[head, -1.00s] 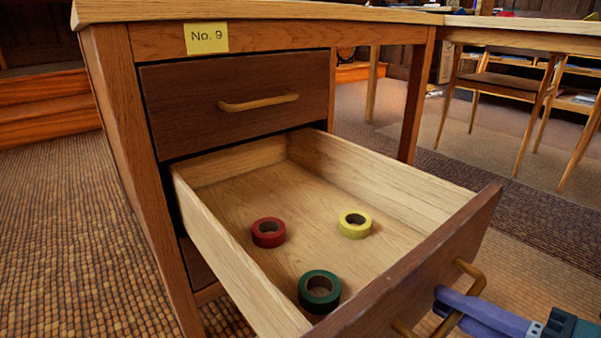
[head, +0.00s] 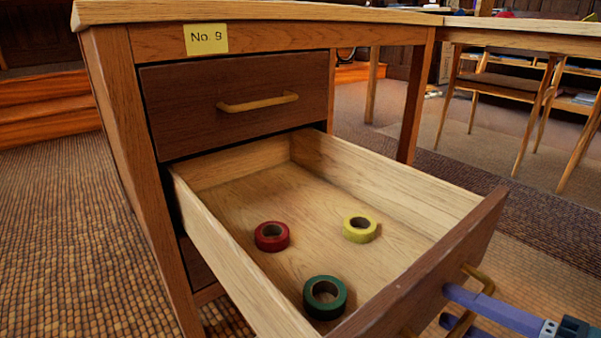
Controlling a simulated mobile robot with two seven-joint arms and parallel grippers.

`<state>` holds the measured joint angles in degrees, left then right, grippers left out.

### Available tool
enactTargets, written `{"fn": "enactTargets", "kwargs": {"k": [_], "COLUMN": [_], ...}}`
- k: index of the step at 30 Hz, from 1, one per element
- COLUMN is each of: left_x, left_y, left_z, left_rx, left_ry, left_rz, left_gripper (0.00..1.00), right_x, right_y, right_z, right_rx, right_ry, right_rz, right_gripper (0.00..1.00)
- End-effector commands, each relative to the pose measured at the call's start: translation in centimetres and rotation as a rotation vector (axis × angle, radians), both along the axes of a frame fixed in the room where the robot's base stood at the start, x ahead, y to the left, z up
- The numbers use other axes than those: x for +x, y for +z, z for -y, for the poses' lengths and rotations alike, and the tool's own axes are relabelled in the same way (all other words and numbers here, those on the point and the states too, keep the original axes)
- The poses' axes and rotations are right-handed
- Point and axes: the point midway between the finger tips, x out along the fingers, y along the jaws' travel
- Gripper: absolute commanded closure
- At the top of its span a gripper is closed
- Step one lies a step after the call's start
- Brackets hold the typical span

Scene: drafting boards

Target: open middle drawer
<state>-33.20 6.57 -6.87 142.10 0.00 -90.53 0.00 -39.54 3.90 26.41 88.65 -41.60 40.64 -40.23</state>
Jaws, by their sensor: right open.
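The middle drawer (head: 400,285) is pulled far out of the wooden desk, its pale inside showing. Its curved, wood-coloured handle (head: 482,278) is on the dark front at the lower right, partly hidden by my gripper. My right gripper (head: 446,306) is open at the handle, its purple fingers spread apart with part of the handle between them. Whether they touch it is unclear. Inside the drawer lie a red tape roll (head: 272,236), a yellow tape roll (head: 359,229) and a green tape roll (head: 325,297). My left gripper is not in view.
The upper drawer (head: 190,105) is shut, under a yellow "No. 9" label (head: 206,39). A lower drawer (head: 196,264) is mostly hidden. A chair (head: 520,85) stands at the back right. Carpet to the left of the desk is clear.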

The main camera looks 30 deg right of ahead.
Motion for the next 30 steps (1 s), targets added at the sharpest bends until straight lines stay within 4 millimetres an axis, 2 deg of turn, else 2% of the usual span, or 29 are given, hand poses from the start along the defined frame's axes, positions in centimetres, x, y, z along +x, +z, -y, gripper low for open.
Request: {"fn": "enactTargets", "kwargs": {"k": [4,7,15,19,24,30], "left_x": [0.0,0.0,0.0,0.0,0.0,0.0], "left_y": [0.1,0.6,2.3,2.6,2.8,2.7], "left_z": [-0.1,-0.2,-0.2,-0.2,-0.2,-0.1], "left_rx": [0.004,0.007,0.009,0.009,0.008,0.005], "left_ry": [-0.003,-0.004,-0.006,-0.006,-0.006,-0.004], "left_rz": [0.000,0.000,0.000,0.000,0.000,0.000], "left_gripper": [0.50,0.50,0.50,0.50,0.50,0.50], "right_x": [-0.3,-1.3,-6.6,-8.5,-9.6,-9.7], "right_y": [0.0,0.4,1.5,1.8,2.0,2.0], "right_z": [0.0,0.1,0.6,0.7,0.7,0.8], "right_rx": [0.001,0.002,0.001,0.000,0.000,0.000], "right_ry": [-0.001,-0.002,-0.002,-0.002,0.000,0.000], "right_rz": [-0.002,-0.004,-0.006,-0.004,-0.001,0.000], "right_gripper": [0.56,0.56,0.56,0.56,0.56,0.56]}}
